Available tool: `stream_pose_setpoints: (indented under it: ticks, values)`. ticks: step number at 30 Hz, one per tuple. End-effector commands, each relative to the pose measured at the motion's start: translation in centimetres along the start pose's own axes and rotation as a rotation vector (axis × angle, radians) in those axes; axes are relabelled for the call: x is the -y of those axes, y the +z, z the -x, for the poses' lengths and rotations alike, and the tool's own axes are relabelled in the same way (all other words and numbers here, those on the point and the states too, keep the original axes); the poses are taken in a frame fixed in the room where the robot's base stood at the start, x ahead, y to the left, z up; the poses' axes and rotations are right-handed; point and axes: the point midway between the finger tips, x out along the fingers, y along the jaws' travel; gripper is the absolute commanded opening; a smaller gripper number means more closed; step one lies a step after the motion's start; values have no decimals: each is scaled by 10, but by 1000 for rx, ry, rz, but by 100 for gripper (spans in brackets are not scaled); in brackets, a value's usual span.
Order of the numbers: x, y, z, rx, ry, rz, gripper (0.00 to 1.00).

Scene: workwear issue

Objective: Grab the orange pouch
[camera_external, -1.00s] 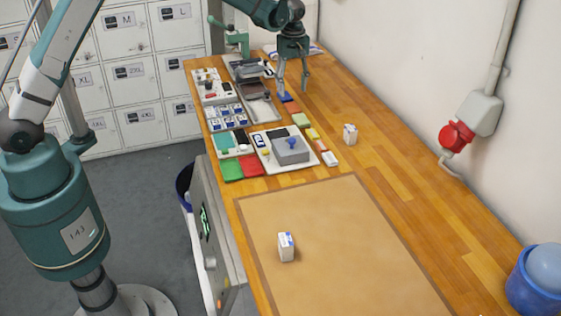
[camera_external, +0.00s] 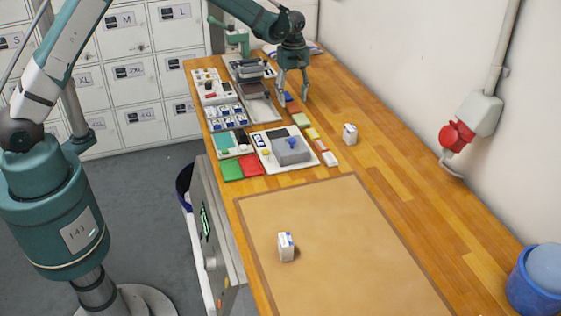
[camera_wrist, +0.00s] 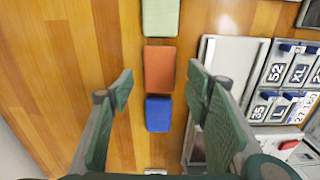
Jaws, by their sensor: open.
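The orange pouch (camera_wrist: 159,69) lies flat on the wooden table in the wrist view, in a row between a pale green pouch (camera_wrist: 160,17) and a blue pouch (camera_wrist: 158,114). In the external view the orange pouch (camera_external: 293,107) is small, close to my fingertips. My gripper (camera_external: 293,95) points down over the row at the far part of the table. In the wrist view my gripper (camera_wrist: 160,83) is open and empty, one finger on each side of the row. The orange pouch appears between the fingertips, and the fingers do not visibly touch it.
Trays with labelled blocks (camera_wrist: 285,75) lie right of the row in the wrist view. A grey block with a blue knob (camera_external: 291,150), a small white box (camera_external: 350,134) and another (camera_external: 286,247) on the tan mat (camera_external: 340,225) stand nearer. Bare wood lies right of the row in the external view.

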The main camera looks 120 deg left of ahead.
Motion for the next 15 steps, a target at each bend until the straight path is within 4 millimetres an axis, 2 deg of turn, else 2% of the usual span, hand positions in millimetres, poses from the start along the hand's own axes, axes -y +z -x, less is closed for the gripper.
stream_pose_setpoints:
  ticks: [7, 15]
  values:
    - [-1, 0, -26, 0, 0, 0, 48]
    - [-1, 0, -33, 0, 0, 0, 48]
